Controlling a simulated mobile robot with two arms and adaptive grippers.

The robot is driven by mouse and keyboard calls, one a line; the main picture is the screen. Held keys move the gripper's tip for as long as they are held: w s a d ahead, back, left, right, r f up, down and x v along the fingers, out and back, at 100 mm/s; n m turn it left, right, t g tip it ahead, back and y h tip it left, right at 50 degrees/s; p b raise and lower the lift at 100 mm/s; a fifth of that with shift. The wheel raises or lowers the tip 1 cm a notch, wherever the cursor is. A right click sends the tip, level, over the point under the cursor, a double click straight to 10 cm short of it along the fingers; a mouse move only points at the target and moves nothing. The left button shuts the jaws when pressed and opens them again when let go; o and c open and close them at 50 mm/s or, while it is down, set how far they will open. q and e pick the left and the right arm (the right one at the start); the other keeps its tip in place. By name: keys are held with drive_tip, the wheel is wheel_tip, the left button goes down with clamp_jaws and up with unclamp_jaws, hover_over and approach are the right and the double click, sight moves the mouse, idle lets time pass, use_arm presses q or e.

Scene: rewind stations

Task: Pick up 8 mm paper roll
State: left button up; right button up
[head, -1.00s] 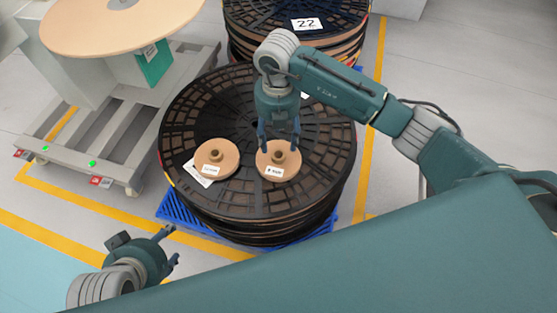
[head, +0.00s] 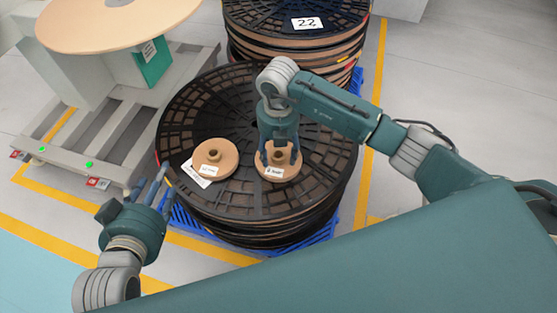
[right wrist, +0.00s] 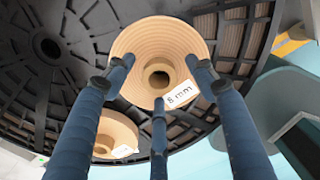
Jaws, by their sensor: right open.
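The 8 mm paper roll (head: 286,173) is a tan disc with a raised hollow hub and a white label. It lies flat on the black reel stack (head: 310,190). In the right wrist view the roll (right wrist: 150,38) shows its "8 mm" label facing me. My right gripper (head: 279,158) points down over it, with its open fingers (right wrist: 160,78) spread around the hub. I cannot tell whether they touch it. A second, similar roll (head: 222,154) lies to the left, partly behind a finger in the wrist view. My left gripper (head: 157,183) is open and empty, left of the stack.
The stack stands on a blue pallet (head: 181,216). Another black reel stack labelled 22 (head: 300,45) stands behind it. A grey machine base (head: 110,140) with a large tan disc (head: 110,27) is at the left. Floor is clear at the front left.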

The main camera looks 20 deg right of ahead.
drive_tip(key=c, duration=1.4)
